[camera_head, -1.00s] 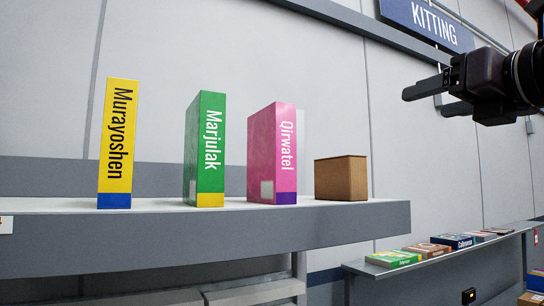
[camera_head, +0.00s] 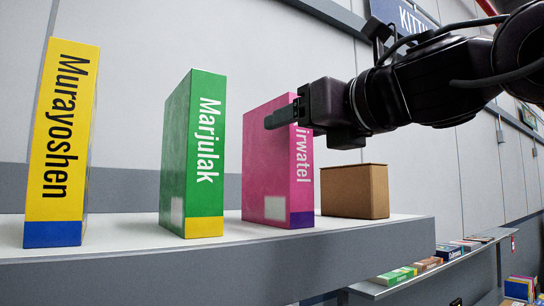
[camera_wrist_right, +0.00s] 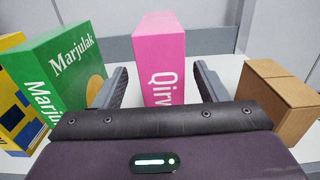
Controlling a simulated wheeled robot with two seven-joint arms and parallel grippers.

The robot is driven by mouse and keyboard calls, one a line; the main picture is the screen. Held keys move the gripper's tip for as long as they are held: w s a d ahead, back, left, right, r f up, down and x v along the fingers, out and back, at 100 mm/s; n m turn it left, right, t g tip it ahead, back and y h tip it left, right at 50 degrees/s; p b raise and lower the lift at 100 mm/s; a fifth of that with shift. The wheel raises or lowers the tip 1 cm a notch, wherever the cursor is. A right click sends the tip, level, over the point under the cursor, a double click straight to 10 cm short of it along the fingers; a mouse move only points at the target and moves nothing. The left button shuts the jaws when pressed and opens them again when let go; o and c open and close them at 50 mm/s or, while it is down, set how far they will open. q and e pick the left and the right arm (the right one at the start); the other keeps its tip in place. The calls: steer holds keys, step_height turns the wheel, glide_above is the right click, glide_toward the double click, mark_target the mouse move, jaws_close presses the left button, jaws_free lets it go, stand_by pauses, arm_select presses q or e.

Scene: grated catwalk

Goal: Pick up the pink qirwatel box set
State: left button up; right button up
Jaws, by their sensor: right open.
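The pink Qirwatel box (camera_head: 265,170) stands upright on the shelf, between the green Marjulak box and a brown carton. My right gripper (camera_head: 285,115) is open at the upper part of the pink box and covers the start of its name in the head view. In the right wrist view the pink box (camera_wrist_right: 163,60) stands between the two spread fingers of the right gripper (camera_wrist_right: 157,88), with a gap on each side. My left gripper is not in view.
The green Marjulak box (camera_head: 193,150) stands left of the pink box, and the yellow Murayoshen box (camera_head: 62,140) farther left. The brown carton (camera_head: 355,190) sits close on the right. The grey shelf (camera_head: 120,270) carries them. A lower shelf (camera_head: 400,285) holds several flat boxes.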

steer(key=p+x, duration=0.2)
steer(key=x, duration=0.2)
steer(key=shift+d+r+p, duration=0.1)
steer(key=shift+d+p, duration=0.05)
steer(key=shift+p, duration=0.2)
steer(key=shift+w+a+f, duration=0.25)
steer(key=shift+w+a, duration=0.2)
steer(key=shift+w, duration=0.25)
steer(key=shift+s, duration=0.1)
steer(key=shift+s+d, duration=0.15)
steer(key=c, duration=0.9)
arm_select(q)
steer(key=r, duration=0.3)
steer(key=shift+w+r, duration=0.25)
arm_select(e)
steer(key=shift+r, duration=0.1)
steer(key=c, duration=0.4)
